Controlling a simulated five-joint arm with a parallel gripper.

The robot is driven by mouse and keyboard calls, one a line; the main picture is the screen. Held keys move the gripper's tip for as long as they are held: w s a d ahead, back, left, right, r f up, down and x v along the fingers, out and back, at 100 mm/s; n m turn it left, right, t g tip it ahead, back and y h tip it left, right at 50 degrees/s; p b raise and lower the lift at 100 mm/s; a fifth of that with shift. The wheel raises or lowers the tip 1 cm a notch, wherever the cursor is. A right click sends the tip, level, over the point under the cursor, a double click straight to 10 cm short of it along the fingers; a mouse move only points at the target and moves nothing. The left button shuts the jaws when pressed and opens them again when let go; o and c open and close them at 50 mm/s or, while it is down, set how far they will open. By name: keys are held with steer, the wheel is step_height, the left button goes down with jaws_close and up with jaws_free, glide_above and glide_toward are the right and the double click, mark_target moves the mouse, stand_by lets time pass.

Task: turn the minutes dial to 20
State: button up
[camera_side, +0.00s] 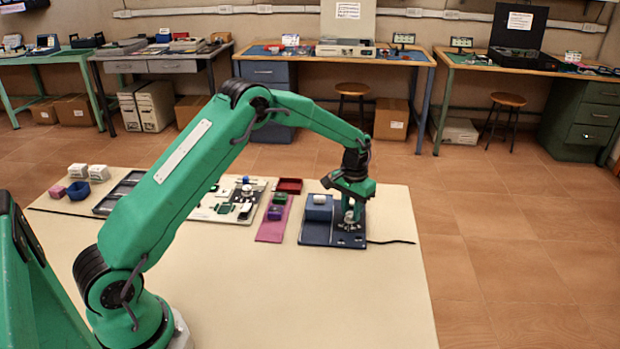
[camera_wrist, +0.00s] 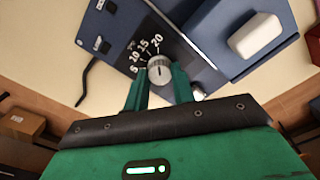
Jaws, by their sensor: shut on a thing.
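The minutes dial (camera_wrist: 160,70) is a round silver knob on a dark blue panel (camera_wrist: 125,25). White numbers 5, 10, 15 and 20 curve around its far side in the wrist view. A short dark line on its face runs roughly up and down, with 20 just above it; I cannot tell the exact setting. My gripper (camera_wrist: 159,82) is shut on the dial, one green finger on each side. In the side view my gripper (camera_side: 350,210) points down over the right part of the panel (camera_side: 318,236); its fingers partly hide the dial there.
A blue box (camera_side: 319,207) with a white block on top stands on the panel, left of my gripper. A black cable (camera_side: 390,241) leaves the panel's right side. A pink mat (camera_side: 270,232) with small boxes lies left. The front table (camera_side: 330,300) is clear.

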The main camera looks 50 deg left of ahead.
mark_target(350, 213)
steer(key=shift+s+a, duration=0.1)
steer(key=shift+a, duration=0.1)
steer(key=o, duration=1)
steer(key=shift+d, duration=0.1)
step_height(350, 213, up, 7)
steer(key=shift+f, duration=0.15)
steer(key=shift+r, duration=0.55)
